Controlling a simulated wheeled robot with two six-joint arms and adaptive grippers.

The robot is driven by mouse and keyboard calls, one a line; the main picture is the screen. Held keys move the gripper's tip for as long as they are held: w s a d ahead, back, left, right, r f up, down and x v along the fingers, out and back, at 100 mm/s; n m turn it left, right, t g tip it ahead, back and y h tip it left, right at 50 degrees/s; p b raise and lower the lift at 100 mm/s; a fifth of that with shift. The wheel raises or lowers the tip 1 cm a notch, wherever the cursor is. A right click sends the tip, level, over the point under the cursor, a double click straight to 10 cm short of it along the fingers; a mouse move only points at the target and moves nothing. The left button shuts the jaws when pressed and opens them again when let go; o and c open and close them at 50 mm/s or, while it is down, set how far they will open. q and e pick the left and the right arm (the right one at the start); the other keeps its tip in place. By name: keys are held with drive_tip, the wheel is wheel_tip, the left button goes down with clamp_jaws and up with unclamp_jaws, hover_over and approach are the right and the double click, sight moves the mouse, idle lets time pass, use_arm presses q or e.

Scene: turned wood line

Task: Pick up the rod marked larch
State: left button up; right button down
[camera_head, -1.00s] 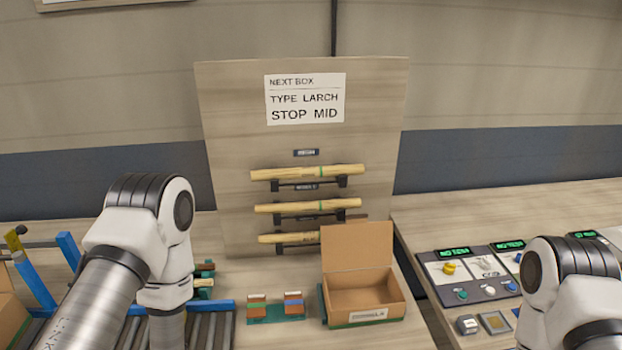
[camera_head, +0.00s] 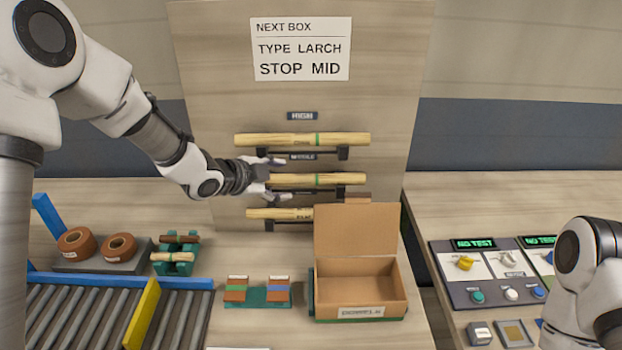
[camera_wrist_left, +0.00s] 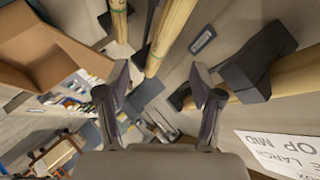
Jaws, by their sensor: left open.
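Three pale wooden rods lie on brackets of an upright board: a top rod (camera_head: 345,139), a middle rod (camera_head: 340,179) and a bottom rod (camera_head: 262,213). Each has small dark marking, too small to read surely, so I cannot tell which is larch. Green bands show on the rods. My left gripper (camera_head: 279,180) is open and empty in front of the board, around the height of the middle rod's left part. In the left wrist view its spread fingers (camera_wrist_left: 160,82) have rods beyond them, none between them. My right gripper is out of view.
A sign (camera_head: 301,48) reads "TYPE LARCH, STOP MID". An open cardboard box (camera_head: 360,290) stands below the rods, beside a green holder (camera_head: 258,296) with small blocks. A roller conveyor (camera_head: 75,315) is at left, a test panel (camera_head: 490,290) at right.

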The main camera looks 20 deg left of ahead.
sight(301, 179)
use_arm(q)
drive_tip(key=p+x, duration=0.2)
drive_tip(key=x, duration=0.2)
drive_tip(key=p+x, duration=0.1)
drive_tip(key=x, duration=0.3)
drive_tip(key=shift+w+r+p, duration=0.1)
drive_tip(key=shift+r+p, duration=0.15)
drive_tip(key=shift+p, duration=0.1)
drive_tip(key=shift+f, duration=0.1)
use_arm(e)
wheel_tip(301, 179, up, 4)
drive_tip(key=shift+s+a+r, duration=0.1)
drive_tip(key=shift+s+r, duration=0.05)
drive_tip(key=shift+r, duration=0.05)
use_arm(q)
clamp_jaws()
